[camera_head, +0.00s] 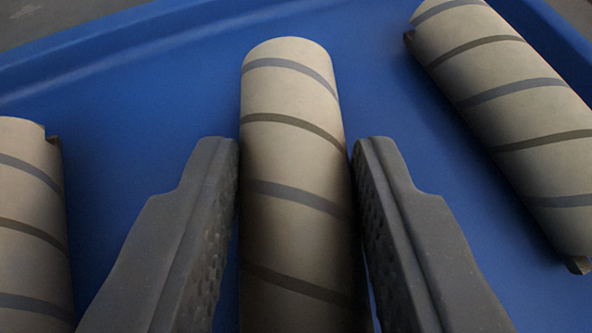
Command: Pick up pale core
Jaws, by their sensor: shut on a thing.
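A pale core (292,160), a beige tube with grey slanted stripes, lies lengthwise in the middle of the view, its rounded far end toward the top. My gripper (296,150) has one dark finger on each side of it and is shut on this core. The near end of the core runs out of the bottom of the picture. Whether the core touches the blue surface below cannot be told.
A blue tray (150,110) lies under the cores, with raised rims at the top and right. Another striped pale core (510,110) lies tilted at the right. A further one (28,225) is cut off at the left edge. Bare blue floor separates them.

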